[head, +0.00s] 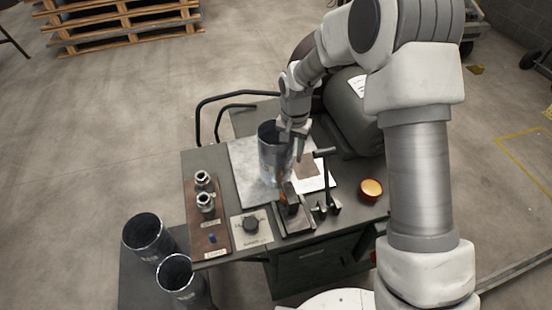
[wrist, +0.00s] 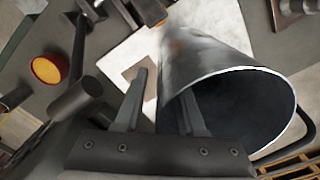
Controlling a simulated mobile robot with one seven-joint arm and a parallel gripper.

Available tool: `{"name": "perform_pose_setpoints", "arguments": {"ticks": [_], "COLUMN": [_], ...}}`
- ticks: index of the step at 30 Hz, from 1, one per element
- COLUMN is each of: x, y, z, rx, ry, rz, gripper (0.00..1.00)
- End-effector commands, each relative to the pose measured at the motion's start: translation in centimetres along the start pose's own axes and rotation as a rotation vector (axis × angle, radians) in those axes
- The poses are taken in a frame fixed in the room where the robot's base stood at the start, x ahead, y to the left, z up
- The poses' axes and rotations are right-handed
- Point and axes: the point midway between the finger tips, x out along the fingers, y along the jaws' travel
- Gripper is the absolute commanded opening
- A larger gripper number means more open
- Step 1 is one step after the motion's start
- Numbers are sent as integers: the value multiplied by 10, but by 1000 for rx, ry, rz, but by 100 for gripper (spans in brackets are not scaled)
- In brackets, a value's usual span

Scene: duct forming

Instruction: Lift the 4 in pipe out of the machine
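The 4 in pipe (head: 270,158) is a shiny metal cylinder standing upright on the light plate of the machine (head: 243,160), with an orange tint low on its side. In the wrist view the pipe (wrist: 208,55) shows its open rim facing the camera. My gripper (head: 296,142) is at the pipe's top right edge. In the wrist view my gripper (wrist: 165,82) has its fingers apart, one outside the pipe and one inside its mouth, with the wall between them. A gap seems to show on both sides of the wall. The pipe's base is partly hidden.
Two more pipes (head: 148,238) (head: 180,280) stand at the lower left. A round orange-red button (head: 370,188) and a lever (head: 325,165) are right of the pipe. Metal fittings (head: 204,190) sit on the left panel. A large dark cylinder (head: 350,110) lies behind.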

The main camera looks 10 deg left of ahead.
Motion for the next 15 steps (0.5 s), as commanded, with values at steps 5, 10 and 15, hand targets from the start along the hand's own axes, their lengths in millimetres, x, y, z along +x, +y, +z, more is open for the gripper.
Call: {"name": "perform_pose_setpoints", "arguments": {"ticks": [5,10,15], "x": [0,0,0], "y": [0,0,0], "z": [0,0,0], "rx": [0,0,0], "ry": [0,0,0], "rz": [0,0,0], "gripper": [10,0,0]}}
